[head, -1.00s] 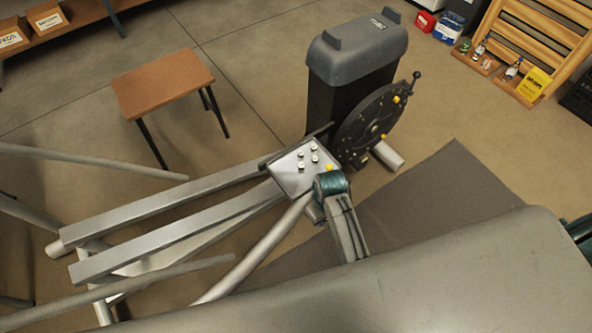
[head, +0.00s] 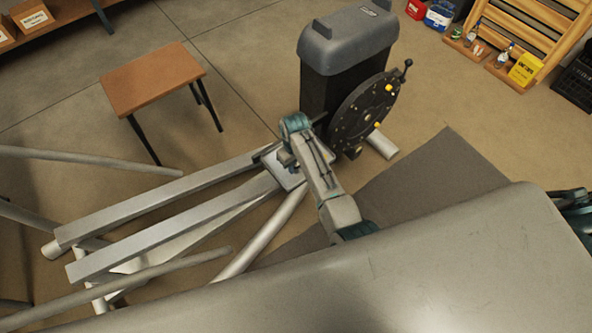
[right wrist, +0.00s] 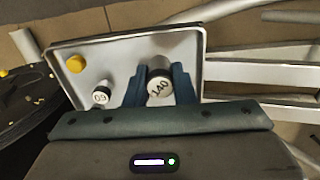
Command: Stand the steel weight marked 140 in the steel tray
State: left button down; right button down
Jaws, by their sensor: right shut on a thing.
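The steel weight marked 140 (right wrist: 159,88) is a short cylinder with a pale numbered top, seen from above in the right wrist view. My right gripper (right wrist: 160,70) is shut on it, with a blue finger on each side. It is over the steel tray (right wrist: 203,60), inside the rim's outline. I cannot tell whether the weight's base touches the tray floor. In the head view my right gripper (head: 287,158) covers much of the tray (head: 291,181) and hides the weight. My left gripper is not in view.
A smaller numbered weight (right wrist: 101,94) and a yellow knob-like piece (right wrist: 76,63) are at the tray's left side. A black machine (head: 345,75) with a round disc (head: 365,112) stands close beyond the tray. Grey frame bars (head: 160,205) run left. A brown stool (head: 150,78) stands behind.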

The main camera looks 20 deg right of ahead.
aim_at(296, 171)
notch_tip(296, 171, down, 3)
jog(key=shift+s, duration=0.15)
jog(key=shift+f, duration=0.2)
jog(key=c, duration=1.3)
grip_release()
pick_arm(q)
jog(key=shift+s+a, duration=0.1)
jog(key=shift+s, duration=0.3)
pick_arm(e)
jog(key=shift+o, duration=0.5)
jog(key=shift+r, duration=0.4)
notch_tip(296, 171, up, 10)
jog(key=shift+r+p, duration=0.25)
jog(key=shift+p, duration=0.2)
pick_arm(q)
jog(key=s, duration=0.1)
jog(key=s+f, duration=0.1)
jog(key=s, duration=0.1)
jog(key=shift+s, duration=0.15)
pick_arm(e)
jog(key=shift+r, duration=0.4)
